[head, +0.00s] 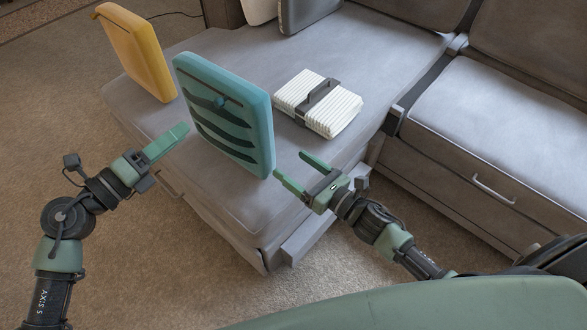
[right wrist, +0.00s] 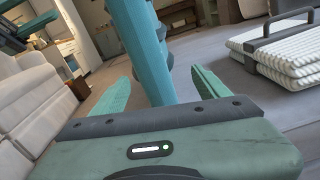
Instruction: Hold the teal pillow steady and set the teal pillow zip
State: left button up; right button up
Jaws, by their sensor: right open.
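The teal pillow (head: 262,115) stands upright on the grey sofa seat, with dark wavy stripes on its broad face. My right gripper (head: 291,164) is open and empty, just right of the pillow's lower right edge. In the right wrist view the pillow (right wrist: 142,45) rises edge-on beyond the open fingers.
A yellow pillow (head: 138,55) stands behind and left of the teal one. A white ribbed stack with a dark handle (head: 318,101) lies to the right on the seat. Grey cushions (head: 305,12) are at the back. The seat's front edge lies near my right gripper.

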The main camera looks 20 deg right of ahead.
aim_at(271, 156)
jog(key=w+a+n, duration=0.1)
jog(key=w+a, duration=0.1)
jog(key=w, duration=0.1)
jog(key=w+a+n+y, duration=0.1)
jog(key=w+a, duration=0.2)
jog(key=shift+a+f+n+g+y, duration=0.1)
jog(key=shift+a+n+g+y, duration=0.05)
jog(key=shift+n+g+y, duration=0.2)
